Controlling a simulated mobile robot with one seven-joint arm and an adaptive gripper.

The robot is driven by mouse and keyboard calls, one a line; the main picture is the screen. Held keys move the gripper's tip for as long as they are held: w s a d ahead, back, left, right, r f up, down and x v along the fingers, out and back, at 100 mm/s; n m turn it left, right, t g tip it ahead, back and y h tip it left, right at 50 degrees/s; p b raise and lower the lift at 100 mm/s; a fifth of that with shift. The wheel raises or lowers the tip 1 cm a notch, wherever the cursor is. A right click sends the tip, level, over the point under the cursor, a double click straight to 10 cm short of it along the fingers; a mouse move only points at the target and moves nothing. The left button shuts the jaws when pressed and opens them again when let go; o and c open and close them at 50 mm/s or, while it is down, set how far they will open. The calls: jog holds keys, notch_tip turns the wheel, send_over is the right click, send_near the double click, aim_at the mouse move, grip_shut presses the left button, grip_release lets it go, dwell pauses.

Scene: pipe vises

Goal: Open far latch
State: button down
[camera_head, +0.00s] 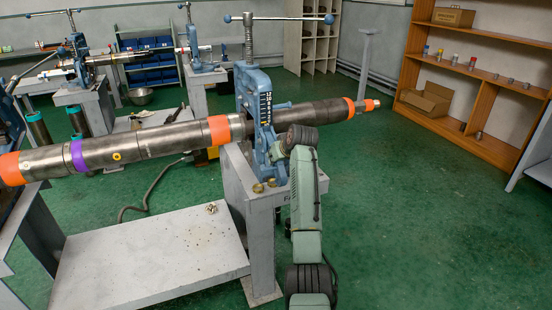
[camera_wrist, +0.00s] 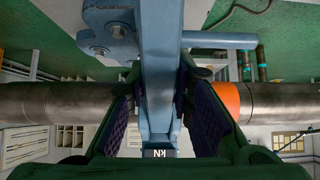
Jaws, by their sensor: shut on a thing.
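The blue pipe vise (camera_head: 250,88) stands on the near grey bench, with a threaded screw and cross handle on top. In the wrist view, a blue latch bar (camera_wrist: 161,65) runs down the middle between the dark pads of my gripper (camera_wrist: 162,115). My gripper is shut on this bar, one finger on each side. In the head view, my wrist and arm reach up to the right side of the vise and hide most of my gripper and the latch. The long dark pipe (camera_head: 150,143) with orange and purple bands passes through the vise.
The pipe also crosses the wrist view behind my fingers. A grey bench (camera_head: 262,200) supports the vise, with a low pale platform (camera_head: 150,260) at its left. An orange shelf (camera_head: 480,75) stands at right. Green floor is free between shelf and bench.

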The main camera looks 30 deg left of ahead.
dwell(0.4)
jog(key=c, duration=1.4)
grip_release()
jog(key=shift+r, duration=0.1)
jog(key=v, duration=1.2)
